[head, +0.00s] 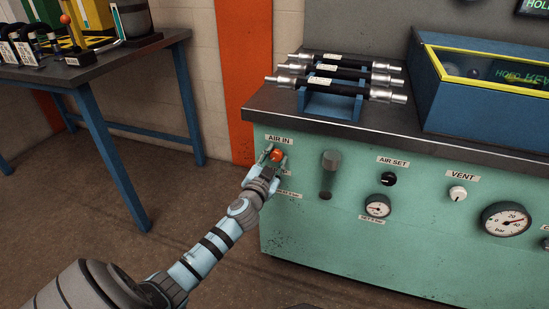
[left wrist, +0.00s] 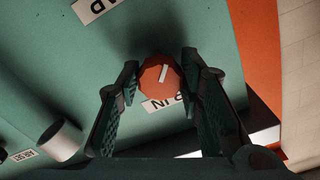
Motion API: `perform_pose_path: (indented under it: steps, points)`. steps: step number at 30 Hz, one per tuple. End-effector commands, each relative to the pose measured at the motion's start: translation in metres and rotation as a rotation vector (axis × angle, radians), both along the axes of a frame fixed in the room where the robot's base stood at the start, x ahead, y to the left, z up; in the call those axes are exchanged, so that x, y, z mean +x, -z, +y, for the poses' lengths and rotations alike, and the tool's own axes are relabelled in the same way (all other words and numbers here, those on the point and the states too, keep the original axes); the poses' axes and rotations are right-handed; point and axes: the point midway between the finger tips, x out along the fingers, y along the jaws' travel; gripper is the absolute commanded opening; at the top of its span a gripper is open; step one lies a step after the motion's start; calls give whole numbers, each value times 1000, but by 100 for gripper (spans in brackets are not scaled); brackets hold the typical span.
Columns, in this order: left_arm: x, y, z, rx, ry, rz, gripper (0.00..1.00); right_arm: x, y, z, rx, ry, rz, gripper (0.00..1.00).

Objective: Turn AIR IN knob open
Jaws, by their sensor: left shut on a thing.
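The AIR IN knob (head: 276,155) is an orange-red round knob on the green panel, below the AIR IN label (head: 279,139) in the head view. In the left wrist view the knob (left wrist: 160,78) has a white pointer mark that is slightly tilted. My left gripper (head: 273,162) is at the knob, shut on it, with one finger on each side. In the left wrist view the left gripper's fingers (left wrist: 160,82) flank the knob, and part of the AIR IN label shows between them. My right gripper is not in view.
The green panel (head: 340,250) also carries a clear cylinder (head: 329,172), the AIR SET knob (head: 389,179), the white VENT knob (head: 457,193) and gauges (head: 506,219). Hoses (head: 340,74) lie in a blue holder on the bench top. A blue-legged table (head: 110,80) stands at left.

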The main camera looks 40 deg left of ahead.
Motion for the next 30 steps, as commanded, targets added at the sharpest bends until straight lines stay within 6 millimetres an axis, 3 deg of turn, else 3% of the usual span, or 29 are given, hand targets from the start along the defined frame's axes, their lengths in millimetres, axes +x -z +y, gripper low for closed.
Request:
perform_pose_path:
  steps: [18, 30]
  points:
    - [-1, 0, 0, 535, 1, 189, 5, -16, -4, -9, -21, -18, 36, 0]
    - [-1, 0, 1, 759, 0, 268, 5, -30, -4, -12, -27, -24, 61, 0]
